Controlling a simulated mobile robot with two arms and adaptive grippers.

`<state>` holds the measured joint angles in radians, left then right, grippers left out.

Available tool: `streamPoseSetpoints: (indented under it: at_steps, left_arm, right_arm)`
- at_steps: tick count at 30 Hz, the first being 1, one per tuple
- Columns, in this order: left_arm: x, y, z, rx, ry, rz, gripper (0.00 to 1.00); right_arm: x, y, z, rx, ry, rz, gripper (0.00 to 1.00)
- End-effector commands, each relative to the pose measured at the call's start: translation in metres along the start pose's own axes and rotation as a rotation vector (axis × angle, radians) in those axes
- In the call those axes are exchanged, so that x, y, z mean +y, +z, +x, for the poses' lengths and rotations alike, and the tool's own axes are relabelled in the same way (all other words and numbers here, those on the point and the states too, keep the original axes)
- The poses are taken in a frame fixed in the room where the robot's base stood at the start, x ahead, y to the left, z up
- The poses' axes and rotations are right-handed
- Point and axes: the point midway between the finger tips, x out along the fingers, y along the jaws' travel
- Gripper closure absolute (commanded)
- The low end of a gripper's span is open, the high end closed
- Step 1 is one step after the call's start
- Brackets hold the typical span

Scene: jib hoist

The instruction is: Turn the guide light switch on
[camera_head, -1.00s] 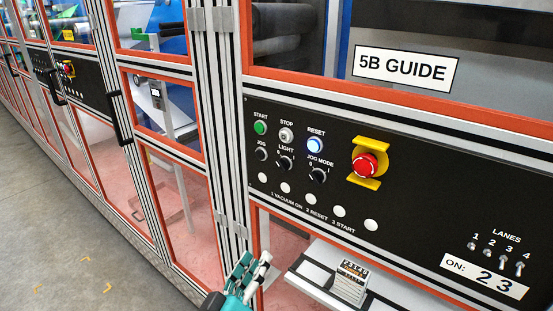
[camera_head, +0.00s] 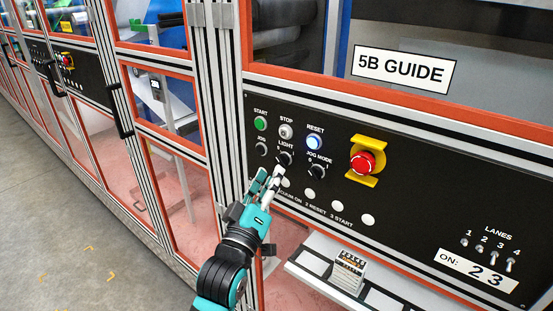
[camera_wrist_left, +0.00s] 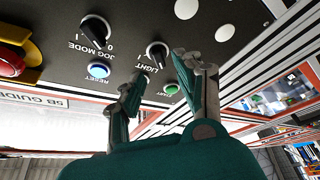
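The guide light switch (camera_head: 285,158) is a black rotary knob under the word LIGHT on the black 5B GUIDE panel. It also shows upside down in the left wrist view (camera_wrist_left: 157,52), near the gap between my fingertips. I cannot clearly tell which mark its pointer faces. My left gripper (camera_head: 270,174) is just below the knob in the head view, pointing up at the panel. In the left wrist view its fingers (camera_wrist_left: 159,72) are spread apart with nothing between them. The knob appears untouched. My right gripper is in neither view.
Near the knob are the JOG knob (camera_head: 262,149), the JOG MODE knob (camera_head: 317,172), the lit RESET button (camera_head: 314,143), the STOP button (camera_head: 286,131) and the green START button (camera_head: 261,123). A red emergency stop (camera_head: 362,162) in a yellow guard is to the right. White round buttons lie below.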

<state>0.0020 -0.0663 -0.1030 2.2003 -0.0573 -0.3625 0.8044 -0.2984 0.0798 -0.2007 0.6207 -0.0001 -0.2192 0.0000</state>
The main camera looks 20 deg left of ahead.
Motion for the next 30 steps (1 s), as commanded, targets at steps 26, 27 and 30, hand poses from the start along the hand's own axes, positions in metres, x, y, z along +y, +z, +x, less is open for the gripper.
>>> streamPoseSetpoints:
  at_steps: [26, 27, 30]
  left_arm:
    - [0.000, 0.000, 0.040, 0.000, 0.000, 0.000, 0.96]
    - [0.000, 0.000, 0.040, 0.000, 0.001, 0.000, 1.00]
    - [0.000, 0.000, 0.040, 0.000, 0.002, 0.000, 1.00]
  right_arm:
    - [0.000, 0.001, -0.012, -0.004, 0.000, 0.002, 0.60]
    - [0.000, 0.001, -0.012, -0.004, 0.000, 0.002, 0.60]
    - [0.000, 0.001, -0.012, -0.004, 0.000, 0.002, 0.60]
